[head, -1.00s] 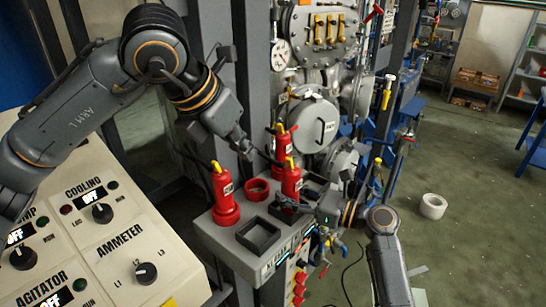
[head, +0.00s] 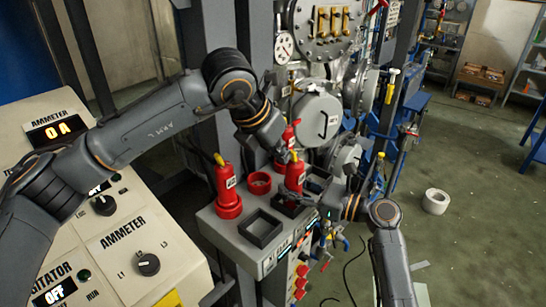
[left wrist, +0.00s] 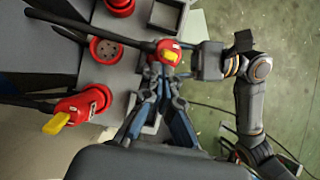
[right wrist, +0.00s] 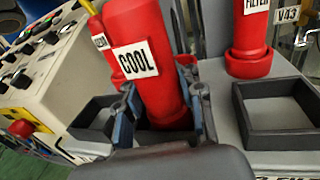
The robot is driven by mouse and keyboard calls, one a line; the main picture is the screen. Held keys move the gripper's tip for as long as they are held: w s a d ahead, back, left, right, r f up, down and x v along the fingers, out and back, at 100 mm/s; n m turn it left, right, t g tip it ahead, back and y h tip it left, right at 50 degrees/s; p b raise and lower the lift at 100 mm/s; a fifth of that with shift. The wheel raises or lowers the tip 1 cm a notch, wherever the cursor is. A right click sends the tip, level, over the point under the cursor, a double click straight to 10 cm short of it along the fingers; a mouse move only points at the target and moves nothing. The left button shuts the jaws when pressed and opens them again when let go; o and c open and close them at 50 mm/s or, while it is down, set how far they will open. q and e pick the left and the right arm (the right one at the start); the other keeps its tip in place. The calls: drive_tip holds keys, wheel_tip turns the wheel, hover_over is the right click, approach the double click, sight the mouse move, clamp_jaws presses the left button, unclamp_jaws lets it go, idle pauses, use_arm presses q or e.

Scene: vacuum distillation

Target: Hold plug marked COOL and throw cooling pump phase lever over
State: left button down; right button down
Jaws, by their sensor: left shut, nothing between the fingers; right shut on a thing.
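The red plug marked COOL (right wrist: 135,62) stands upright between the fingers of my right gripper (right wrist: 163,112), which is shut on it. Its lower end meets a dark square holder; I cannot tell how deep it sits. In the head view the plug (head: 294,177) is at the console's middle, with my right gripper (head: 304,202) reaching from the right. My left gripper (head: 287,150) is shut and empty, just above and behind this plug. In the left wrist view its fingertips (left wrist: 160,82) are close to the plug's yellow-marked top (left wrist: 169,54). I cannot make out the phase lever for certain.
Another red plug (head: 227,192) stands left on the grey console, next to an empty red socket (head: 260,183) and an empty square holder (head: 260,231). A third plug (head: 290,136) stands behind. The cream panel (head: 120,240) with knobs is at left, partly under my left arm.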

sight(290, 151)
use_arm(q)
drive_tip(key=shift+w+d+r, duration=0.25)
drive_tip(key=shift+w+r, duration=0.05)
drive_tip(key=shift+w, duration=0.05)
idle(0.8)
use_arm(e)
drive_tip(key=shift+a, duration=0.1)
use_arm(q)
drive_tip(key=shift+w+d+r+g+y, duration=0.25)
drive_tip(key=shift+w+d+g, duration=0.1)
drive_tip(key=shift+w, duration=0.1)
drive_tip(key=shift+w+d+r+g+y, duration=0.25)
drive_tip(key=shift+w+d+g, duration=0.1)
drive_tip(key=shift+w, duration=0.1)
drive_tip(key=shift+f, duration=0.1)
drive_tip(key=shift+r, duration=0.85)
